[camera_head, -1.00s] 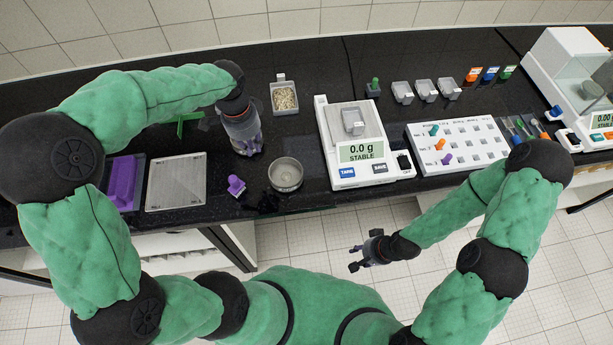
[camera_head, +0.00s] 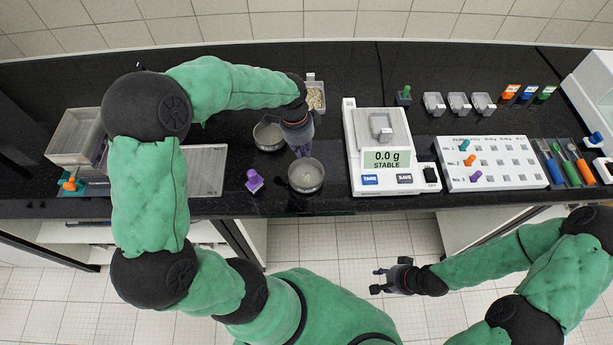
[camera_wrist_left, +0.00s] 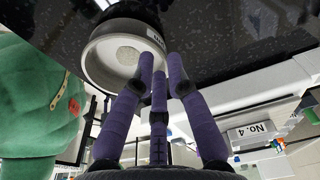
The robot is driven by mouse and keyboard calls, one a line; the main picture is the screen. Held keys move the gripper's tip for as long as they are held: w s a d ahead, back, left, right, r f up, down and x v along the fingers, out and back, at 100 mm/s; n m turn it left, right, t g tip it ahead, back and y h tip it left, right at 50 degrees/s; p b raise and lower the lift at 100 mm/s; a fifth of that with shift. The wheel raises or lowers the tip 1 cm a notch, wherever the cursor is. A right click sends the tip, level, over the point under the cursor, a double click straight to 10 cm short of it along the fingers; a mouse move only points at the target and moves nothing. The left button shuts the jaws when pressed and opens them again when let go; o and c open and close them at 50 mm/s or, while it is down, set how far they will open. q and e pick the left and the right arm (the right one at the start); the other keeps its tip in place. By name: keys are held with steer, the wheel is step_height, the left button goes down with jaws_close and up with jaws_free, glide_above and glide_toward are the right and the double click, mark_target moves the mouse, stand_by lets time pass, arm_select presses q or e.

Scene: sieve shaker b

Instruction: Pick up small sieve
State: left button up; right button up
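Two round metal dishes stand on the black bench in the head view: one (camera_head: 268,137) further back and left, one (camera_head: 306,176) nearer the front edge. I cannot tell which is the small sieve. My left gripper (camera_head: 303,151) points down just behind the front dish. In the left wrist view, a round metal dish (camera_wrist_left: 97,61) with a partly visible label lies just beyond my left fingertips (camera_wrist_left: 160,62). The purple fingers stand apart with nothing between them. My right gripper (camera_head: 378,281) is open and empty, in front of the bench.
A purple-handled item (camera_head: 254,181) stands left of the front dish. A scale (camera_head: 369,148) reading 0.0 g stands to the right. A granule-filled tray (camera_head: 316,97) is behind my left gripper, partly hidden. A flat grey plate (camera_head: 207,171) lies left.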

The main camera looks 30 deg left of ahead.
mark_target(307, 165)
arm_select(q)
steer(key=f, duration=0.3)
steer(key=f+b, duration=0.1)
steer(key=shift+w+d+f, duration=0.2)
steer(key=shift+d, duration=0.2)
jaws_close()
steer(key=shift+r, duration=0.1)
